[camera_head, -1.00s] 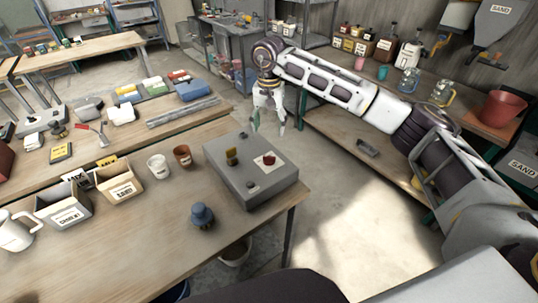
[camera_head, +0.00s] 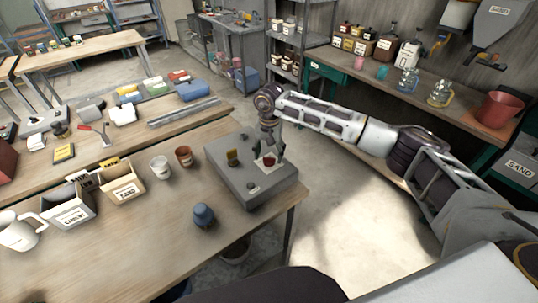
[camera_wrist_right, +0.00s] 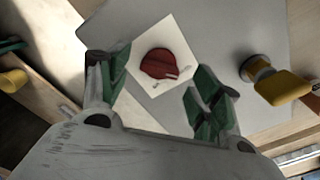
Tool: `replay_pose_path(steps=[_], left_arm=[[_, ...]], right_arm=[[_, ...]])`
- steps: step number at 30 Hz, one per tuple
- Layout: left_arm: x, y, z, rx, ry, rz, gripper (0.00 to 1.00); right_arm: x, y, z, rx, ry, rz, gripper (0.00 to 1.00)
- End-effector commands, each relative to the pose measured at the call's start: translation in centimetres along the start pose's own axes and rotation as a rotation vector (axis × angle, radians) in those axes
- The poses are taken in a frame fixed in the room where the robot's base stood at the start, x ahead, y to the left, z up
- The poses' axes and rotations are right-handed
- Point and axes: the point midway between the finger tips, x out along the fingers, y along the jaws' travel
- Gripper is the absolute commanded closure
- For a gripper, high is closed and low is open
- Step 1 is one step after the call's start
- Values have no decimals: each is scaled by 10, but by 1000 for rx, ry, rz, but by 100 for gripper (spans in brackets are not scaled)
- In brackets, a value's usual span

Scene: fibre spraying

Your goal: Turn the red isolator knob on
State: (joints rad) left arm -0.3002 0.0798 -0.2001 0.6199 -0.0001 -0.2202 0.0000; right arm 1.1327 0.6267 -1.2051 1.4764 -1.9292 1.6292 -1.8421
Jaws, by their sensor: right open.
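The red isolator knob (camera_wrist_right: 167,65) sits on a white square plate (camera_wrist_right: 154,90) on top of a grey box (camera_head: 223,181). The knob also shows in the head view (camera_head: 268,161), partly behind my fingers. My right gripper (camera_wrist_right: 160,90) is open over the box, with its green-padded fingers on either side of the knob in the right wrist view. I cannot tell whether they touch it. In the head view my right gripper (camera_head: 269,152) points down at the plate. My left gripper is not in view.
Open boxes (camera_head: 124,187) are further left.

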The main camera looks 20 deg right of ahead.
Motion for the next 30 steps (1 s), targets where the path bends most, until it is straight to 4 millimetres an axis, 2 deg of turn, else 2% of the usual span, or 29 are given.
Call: replay_pose_path(steps=[6,17,27,28,30], left_arm=[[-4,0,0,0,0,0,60],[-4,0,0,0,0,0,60],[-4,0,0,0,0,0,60],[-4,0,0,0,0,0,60],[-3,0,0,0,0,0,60]], right_arm=[[15,0,0,-1,0,1,36],[18,0,0,-1,0,0,36],[18,0,0,-1,0,0,78],[18,0,0,-1,0,0,81],[18,0,0,-1,0,0,81]])
